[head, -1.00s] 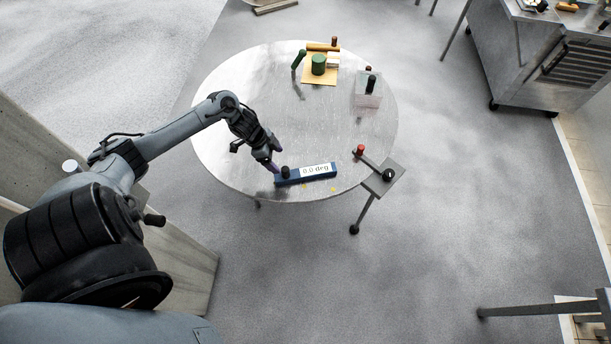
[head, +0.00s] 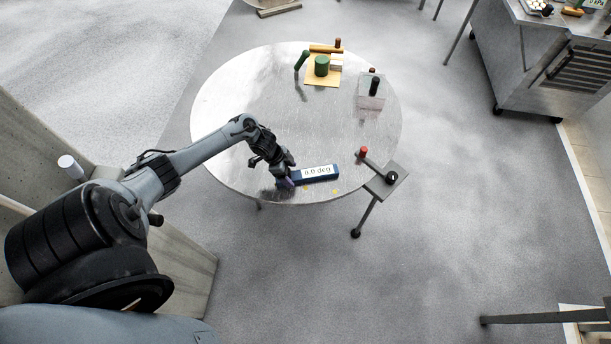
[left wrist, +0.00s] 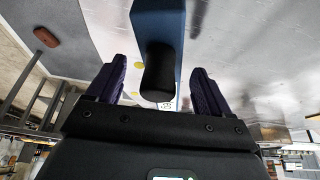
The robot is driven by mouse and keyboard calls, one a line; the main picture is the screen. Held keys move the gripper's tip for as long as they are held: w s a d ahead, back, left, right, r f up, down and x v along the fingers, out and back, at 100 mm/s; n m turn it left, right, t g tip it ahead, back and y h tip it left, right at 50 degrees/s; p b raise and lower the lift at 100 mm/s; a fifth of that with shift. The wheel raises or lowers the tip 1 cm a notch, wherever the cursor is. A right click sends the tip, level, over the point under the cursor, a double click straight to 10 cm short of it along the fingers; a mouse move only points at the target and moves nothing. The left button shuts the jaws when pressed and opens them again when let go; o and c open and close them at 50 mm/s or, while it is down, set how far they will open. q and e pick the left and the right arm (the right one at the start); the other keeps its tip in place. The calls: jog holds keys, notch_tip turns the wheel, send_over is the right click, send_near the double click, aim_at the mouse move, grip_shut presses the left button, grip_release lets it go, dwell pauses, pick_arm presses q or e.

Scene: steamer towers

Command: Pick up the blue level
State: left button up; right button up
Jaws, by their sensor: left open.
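The blue level (head: 315,174) lies near the front edge of the round metal table, its white label reading "0.0 deg" in the head view. My left gripper (head: 286,178) is at the level's left end, where it covers the black knob. In the left wrist view the blue level (left wrist: 176,75) runs between the two purple-padded fingers of my left gripper (left wrist: 158,88), with its black knob (left wrist: 158,75) between them. The fingers are apart, with gaps visible on both sides of the knob. My right gripper is not in view.
The round table (head: 230,110) has clear room in its middle. A yellow board (head: 318,82) with a green cylinder (head: 321,66) stands at the back. A clear block with a black knob (head: 374,86) stands at the right. A red-tipped lever (head: 363,153) and grey plate are at the right edge.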

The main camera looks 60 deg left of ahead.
pick_arm(q)
jog(key=shift+f, duration=0.1)
jog(key=c, duration=1.4)
jog(key=shift+c, duration=0.2)
jog(key=shift+r, duration=0.2)
grip_shut()
notch_tip(320, 180, up, 4)
jog(key=shift+p, duration=0.5)
jog(key=w+d+r, duration=0.6)
jog(key=w+d, duration=0.1)
jog(key=w, duration=0.2)
jog(key=shift+d+r, duration=0.3)
jog(key=shift+r, duration=0.05)
